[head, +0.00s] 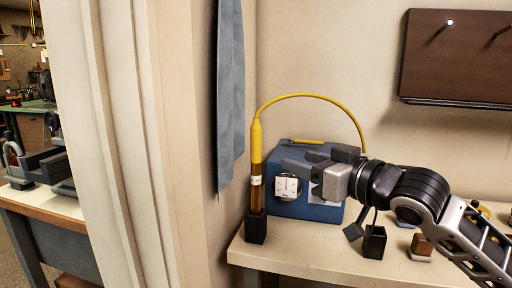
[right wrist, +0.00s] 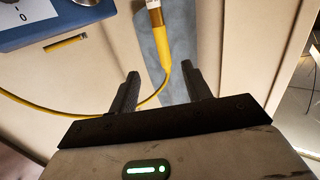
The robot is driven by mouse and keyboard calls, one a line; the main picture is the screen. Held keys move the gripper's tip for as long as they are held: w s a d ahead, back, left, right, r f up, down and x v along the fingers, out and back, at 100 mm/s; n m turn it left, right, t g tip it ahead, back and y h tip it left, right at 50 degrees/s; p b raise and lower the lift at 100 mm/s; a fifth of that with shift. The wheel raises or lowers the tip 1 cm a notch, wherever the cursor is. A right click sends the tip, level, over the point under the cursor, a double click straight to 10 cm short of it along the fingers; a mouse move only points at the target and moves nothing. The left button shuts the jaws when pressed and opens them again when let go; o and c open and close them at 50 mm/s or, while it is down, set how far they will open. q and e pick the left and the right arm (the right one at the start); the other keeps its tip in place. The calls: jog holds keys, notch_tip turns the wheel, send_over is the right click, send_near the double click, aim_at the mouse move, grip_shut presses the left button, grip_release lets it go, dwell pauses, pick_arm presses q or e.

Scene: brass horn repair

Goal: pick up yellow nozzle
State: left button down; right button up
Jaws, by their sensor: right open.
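The yellow nozzle (head: 257,145) is a slim upright wand with a brownish lower part and a white label. It stands in a black square holder (head: 256,228) at the table's left front. A yellow hose arches from its top to the right, behind my right gripper. My right gripper (head: 303,168) is open and empty, to the right of the nozzle and apart from it, in front of the blue box. In the right wrist view the nozzle (right wrist: 160,44) appears upside down beyond the open fingers (right wrist: 160,75), its tapered end between them in the picture. My left gripper is out of view.
A blue box (head: 290,207) with a dial and a white panel stands behind my gripper; a short yellow rod (head: 307,141) lies on top. A small black cup (head: 374,243) stands at the table's front. A blue-grey cloth (head: 230,100) hangs on the wall behind the nozzle.

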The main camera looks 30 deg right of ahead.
aim_at(260, 134)
jog(key=shift+y, duration=0.3)
jog(key=w+r, duration=0.1)
jog(key=w, duration=0.2)
jog(key=w+a+p, duration=0.1)
jog(key=w, duration=0.2)
jog(key=w+r+p, duration=0.1)
jog(key=w, duration=0.2)
jog(key=shift+w+a+r, duration=0.2)
jog(key=shift+r, duration=0.1)
jog(key=shift+w+a+f, duration=0.1)
jog(key=shift+w, duration=0.4)
jog(key=shift+w+p, duration=0.35)
jog(key=w+p, duration=0.1)
jog(key=w, duration=0.3)
jog(key=shift+w+a+p, duration=0.15)
jog(key=shift+p, duration=0.25)
jog(key=shift+w, duration=0.2)
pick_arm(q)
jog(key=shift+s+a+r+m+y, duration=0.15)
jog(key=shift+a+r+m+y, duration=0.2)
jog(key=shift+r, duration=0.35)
pick_arm(e)
grip_shut()
